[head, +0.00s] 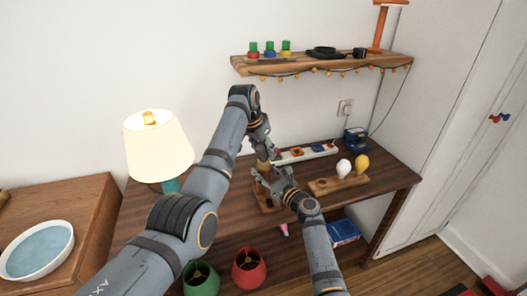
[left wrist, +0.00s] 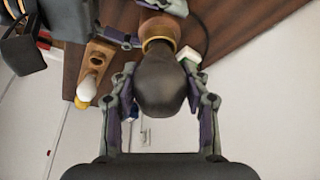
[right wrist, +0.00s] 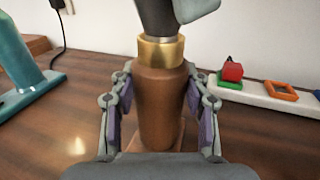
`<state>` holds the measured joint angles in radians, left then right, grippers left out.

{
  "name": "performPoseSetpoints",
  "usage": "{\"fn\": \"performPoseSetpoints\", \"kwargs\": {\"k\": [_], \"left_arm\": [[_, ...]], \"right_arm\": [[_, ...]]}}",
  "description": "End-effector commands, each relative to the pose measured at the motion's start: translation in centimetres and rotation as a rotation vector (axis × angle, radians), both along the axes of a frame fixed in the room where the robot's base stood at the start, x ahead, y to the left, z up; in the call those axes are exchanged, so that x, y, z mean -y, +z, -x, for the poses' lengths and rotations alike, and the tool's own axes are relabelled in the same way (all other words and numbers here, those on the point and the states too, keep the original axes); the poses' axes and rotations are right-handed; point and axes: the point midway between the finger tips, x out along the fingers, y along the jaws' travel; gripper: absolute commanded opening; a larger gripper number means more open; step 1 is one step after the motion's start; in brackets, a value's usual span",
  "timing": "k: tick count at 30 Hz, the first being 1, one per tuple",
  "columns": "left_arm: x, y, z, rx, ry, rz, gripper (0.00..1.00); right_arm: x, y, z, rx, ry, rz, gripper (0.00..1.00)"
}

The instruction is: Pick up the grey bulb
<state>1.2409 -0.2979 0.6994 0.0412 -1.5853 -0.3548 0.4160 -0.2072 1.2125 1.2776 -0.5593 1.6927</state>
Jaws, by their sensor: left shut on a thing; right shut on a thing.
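The grey bulb (left wrist: 162,88) is dark and rounded. My left gripper (left wrist: 163,100) is shut on it; the gripper (head: 264,150) also shows in the head view, above the table. The bulb's narrow end meets the brass collar (right wrist: 161,51) of a brown wooden lamp stand (right wrist: 158,105). How deep it sits in the collar is hidden. My right gripper (right wrist: 160,112) is shut on the stand's upright body, below the collar; the gripper (head: 272,180) also shows in the head view. The stand's square base (head: 265,203) is on the table, partly hidden by my right gripper.
A wooden holder (head: 326,189) bears a white bulb (head: 344,167) and a yellow bulb (head: 362,162), with an empty hole at its left. A lit lamp (head: 157,145) stands left. A wall shelf (head: 315,64) hangs above.

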Motion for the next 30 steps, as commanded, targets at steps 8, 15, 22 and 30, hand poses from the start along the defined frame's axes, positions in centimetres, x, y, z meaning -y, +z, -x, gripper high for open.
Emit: {"fn": "performPoseSetpoints", "kwargs": {"k": [8, 15, 22, 30], "left_arm": [[0.0, 3.7, -0.1, 0.005, 0.002, -0.001, 0.18], [-0.1, 8.7, -0.1, 0.003, 0.0, -0.001, 0.18], [0.0, 10.0, 0.0, 0.0, 0.0, 0.0, 0.18], [0.0, 10.0, 0.0, 0.0, 0.0, 0.0, 0.18]], "right_arm": [[0.0, 0.0, 0.0, -0.001, 0.0, 0.001, 0.0], [0.0, -0.1, 0.0, -0.001, 0.0, 0.001, 0.0], [0.0, -0.1, 0.0, -0.001, 0.0, 0.001, 0.0], [0.0, -0.1, 0.0, -0.001, 0.0, 0.001, 0.6]]}}
